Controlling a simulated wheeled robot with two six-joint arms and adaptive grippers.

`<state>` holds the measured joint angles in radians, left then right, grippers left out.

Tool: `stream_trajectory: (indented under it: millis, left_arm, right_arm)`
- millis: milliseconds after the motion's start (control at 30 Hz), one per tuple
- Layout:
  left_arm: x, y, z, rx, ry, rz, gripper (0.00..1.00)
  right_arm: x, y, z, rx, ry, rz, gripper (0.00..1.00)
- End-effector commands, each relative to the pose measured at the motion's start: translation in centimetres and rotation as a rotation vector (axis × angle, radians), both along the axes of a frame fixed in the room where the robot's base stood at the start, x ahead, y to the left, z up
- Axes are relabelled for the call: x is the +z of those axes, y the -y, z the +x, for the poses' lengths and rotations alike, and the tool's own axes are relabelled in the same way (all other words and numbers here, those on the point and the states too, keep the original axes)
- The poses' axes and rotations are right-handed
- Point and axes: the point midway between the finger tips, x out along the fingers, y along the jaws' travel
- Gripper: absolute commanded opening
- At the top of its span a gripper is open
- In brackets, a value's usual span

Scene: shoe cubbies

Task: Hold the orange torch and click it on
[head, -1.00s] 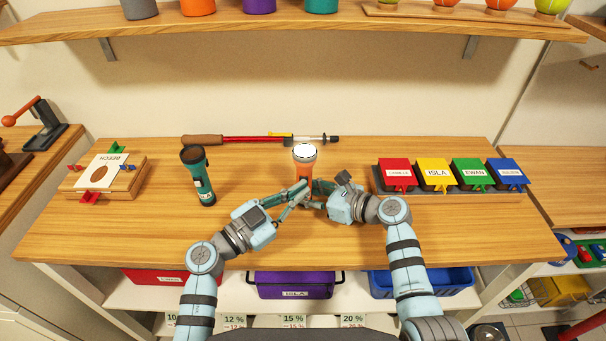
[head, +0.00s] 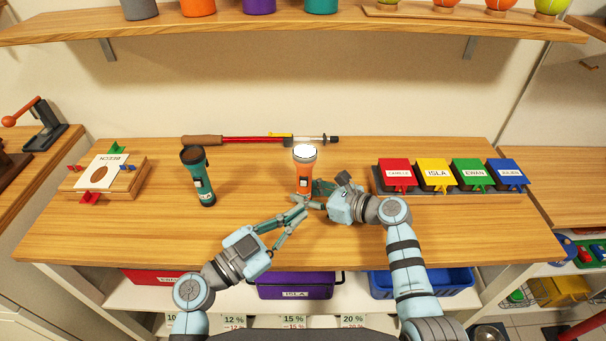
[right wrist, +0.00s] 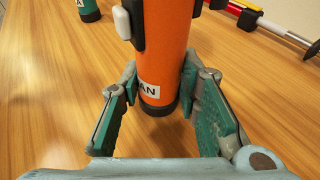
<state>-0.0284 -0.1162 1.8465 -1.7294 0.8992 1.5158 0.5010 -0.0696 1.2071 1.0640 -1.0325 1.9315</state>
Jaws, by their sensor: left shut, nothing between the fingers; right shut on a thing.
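The orange torch (head: 304,172) stands upright near the middle of the table, its lens end up and glowing bright white. In the right wrist view the torch (right wrist: 168,45) shows a white switch (right wrist: 122,22) on a black mount and a label ending in "AN". My right gripper (head: 312,194) is shut on the torch's lower body, one finger on each side (right wrist: 159,80). I cannot tell if the torch base touches the table. My left gripper (head: 301,210) is shut and empty, in front of the torch and apart from it.
A teal torch (head: 198,178) with a dark lens stands to the left. A long red-shafted tool (head: 250,139) lies behind. A wooden block (head: 128,186) with clamps is at far left. Coloured lidded boxes (head: 435,174) sit at right. The front left table is clear.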

Motion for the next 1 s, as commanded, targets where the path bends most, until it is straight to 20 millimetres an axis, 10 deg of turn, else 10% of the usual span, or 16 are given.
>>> stream_trajectory:
  millis: [67,100,233,633,1000]
  left_arm:
    - [0.0,0.0,0.0,0.000,0.000,0.000,0.00]
    - [0.0,0.0,0.0,0.000,0.000,0.000,0.00]
    - [0.0,0.0,0.0,0.000,0.000,0.000,0.00]
    - [0.0,0.0,0.0,0.000,0.000,0.000,0.00]
    - [0.0,0.0,0.0,0.000,0.000,0.000,0.00]
  right_arm:
    - [0.0,0.0,0.0,0.000,-0.001,-0.001,0.14]
    - [0.0,0.0,0.0,0.000,-0.001,-0.001,0.33]
    - [0.0,0.0,0.0,0.000,0.000,0.000,0.54]
    - [0.3,1.0,-0.5,-0.003,0.002,-0.001,0.54]
    - [2.9,8.3,-5.6,-0.002,0.001,-0.004,0.54]
